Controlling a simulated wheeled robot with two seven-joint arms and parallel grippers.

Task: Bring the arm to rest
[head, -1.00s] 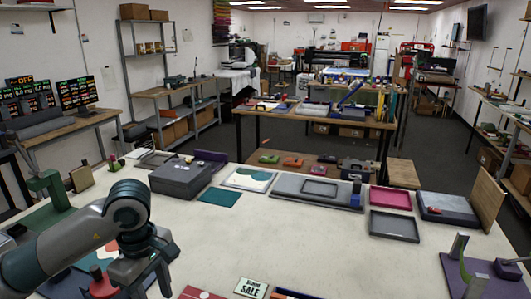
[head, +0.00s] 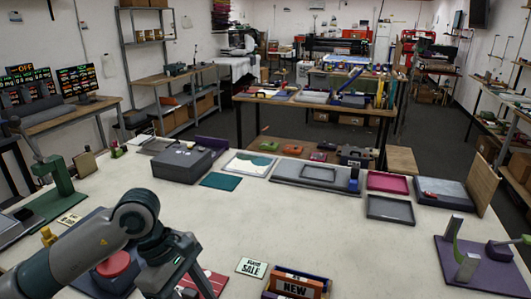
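My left arm comes in from the lower left over the white table (head: 330,240). Its grey wrist bends down, and my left gripper (head: 186,288) is at the bottom edge, above the front of the table. Its fingertips are cut off or hidden, so I cannot tell whether it is open or holds anything. A red round knob (head: 113,264) sits just left of the gripper, partly behind the arm. A red sheet (head: 212,283) lies just right of it. My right gripper is not in view.
A "SALE" card (head: 251,267) and a box of signs (head: 296,283) lie right of the gripper. A green press (head: 58,180) stands left, a dark grey box (head: 182,162) behind. A purple stand (head: 478,262) is at right. The table's middle is clear.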

